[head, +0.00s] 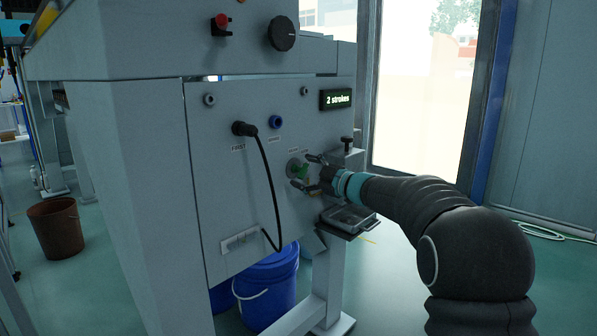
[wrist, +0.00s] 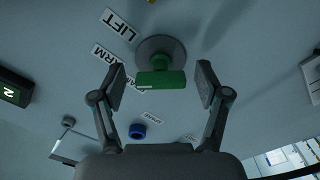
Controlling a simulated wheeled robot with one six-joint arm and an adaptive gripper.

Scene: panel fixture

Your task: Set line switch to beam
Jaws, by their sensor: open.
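The green switch knob (head: 300,171) sits on a round grey base on the panel. In the wrist view the knob (wrist: 162,79) is a green bar with a small pale mark near its left end. Labels beside it include LIFT (wrist: 121,24) and one ending in ARM (wrist: 110,59); another is partly hidden behind my left finger. In the wrist view my gripper (wrist: 162,82) shows gaps on both sides of the bar.
A black plug (head: 243,129) with a hanging cable and a blue socket (head: 276,122) are left of the knob. A display (head: 337,99) reads "2 strokes". A small tray (head: 350,218) juts out below my gripper. A blue bucket (head: 266,290) stands under the panel.

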